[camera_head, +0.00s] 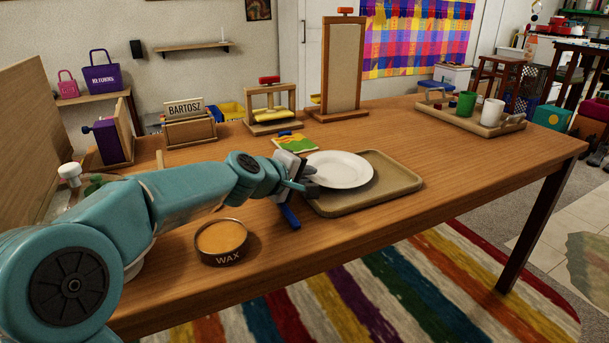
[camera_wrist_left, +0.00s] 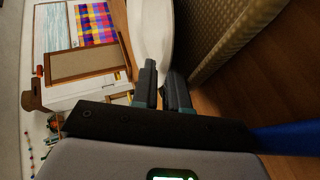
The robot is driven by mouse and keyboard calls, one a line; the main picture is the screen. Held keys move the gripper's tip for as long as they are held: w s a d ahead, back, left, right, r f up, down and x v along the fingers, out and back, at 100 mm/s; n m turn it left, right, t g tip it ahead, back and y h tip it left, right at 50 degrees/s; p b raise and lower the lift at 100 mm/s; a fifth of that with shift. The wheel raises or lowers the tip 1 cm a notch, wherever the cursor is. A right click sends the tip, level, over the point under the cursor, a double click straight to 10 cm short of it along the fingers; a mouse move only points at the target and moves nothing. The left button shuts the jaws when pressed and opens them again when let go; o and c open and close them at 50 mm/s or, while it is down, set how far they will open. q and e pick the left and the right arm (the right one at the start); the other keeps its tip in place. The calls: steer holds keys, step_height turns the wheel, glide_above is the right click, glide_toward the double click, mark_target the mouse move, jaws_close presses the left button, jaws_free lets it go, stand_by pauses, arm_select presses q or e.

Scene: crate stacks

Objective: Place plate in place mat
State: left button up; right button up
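The white round plate (camera_head: 340,169) appears over the left part of the tan, tray-like mat (camera_head: 395,194), overlapping its back-left edge. My left gripper (camera_head: 307,176) is at the plate's left rim. In the left wrist view, the plate (camera_wrist_left: 151,32) runs down into the narrow gap between the two fingers (camera_wrist_left: 164,88), which look closed on its rim. There the woven tan mat (camera_wrist_left: 232,35) lies to the right, apart from the plate. The plate seems held slightly above the mat. My right gripper is not in view.
A wax tin (camera_head: 221,240) stands near the front-left table edge. A green-and-yellow picture card (camera_head: 294,143) lies behind the plate. A wooden frame stand (camera_head: 343,65) is at the back, and a tray with mugs (camera_head: 470,121) is at the far right. The table (camera_head: 460,165) is clear right of the mat.

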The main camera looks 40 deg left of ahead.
arm_select(q)
steer(key=shift+r+p, duration=0.3)
steer(key=shift+p, duration=0.05)
steer(key=p+v, duration=0.1)
steer(key=v, duration=1.1)
